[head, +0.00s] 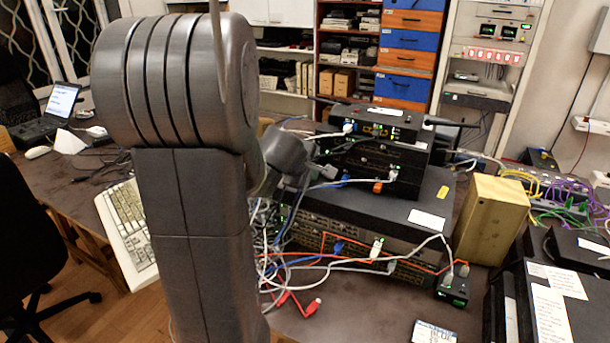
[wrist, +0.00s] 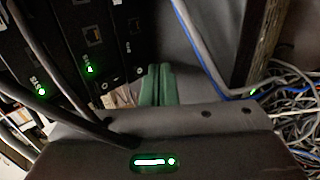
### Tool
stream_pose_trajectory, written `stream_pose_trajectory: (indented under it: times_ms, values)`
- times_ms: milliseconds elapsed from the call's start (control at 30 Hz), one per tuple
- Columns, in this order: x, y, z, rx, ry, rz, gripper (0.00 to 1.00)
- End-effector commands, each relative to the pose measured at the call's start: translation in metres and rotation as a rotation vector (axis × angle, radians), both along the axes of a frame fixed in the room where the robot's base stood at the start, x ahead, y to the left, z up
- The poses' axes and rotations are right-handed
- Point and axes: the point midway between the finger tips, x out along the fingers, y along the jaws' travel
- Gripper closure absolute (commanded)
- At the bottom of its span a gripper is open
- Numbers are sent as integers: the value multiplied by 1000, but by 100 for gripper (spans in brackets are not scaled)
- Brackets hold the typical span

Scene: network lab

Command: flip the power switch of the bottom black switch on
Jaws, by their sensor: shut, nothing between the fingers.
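In the head view a stack of small black switches stands on a larger rack box; the bottom black switch (head: 405,183) of this stack lies under similar ones. My arm hides the left part of the stack. In the wrist view dark device faces (wrist: 95,45) with ports and green lights fill the upper left, tilted. I cannot tell which of them is the bottom switch. No power switch can be made out clearly. My gripper (wrist: 158,85) shows as two green fingertips close together, shut and empty, just right of a dark device face. Contact cannot be told.
Cables (wrist: 295,125) tangle at the right of the wrist view, and a dark cable crosses at its left. In the head view orange and white cables hang before the rack box (head: 350,237). A yellowish block (head: 490,220) stands to its right.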

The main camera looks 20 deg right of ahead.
Motion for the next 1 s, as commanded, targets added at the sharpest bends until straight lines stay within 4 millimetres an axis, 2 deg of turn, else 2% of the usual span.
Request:
stream_pose_trajectory:
  times_ms: [500, 733, 800, 1000]
  values:
    - [5, -6, -2, -1, -1, 0, 100]
    - [7, -8, -8, -22, -20, 1, 100]
    - [7, -8, -3, -24, -20, 1, 100]
    - [7, -8, -2, -23, -19, 1, 100]
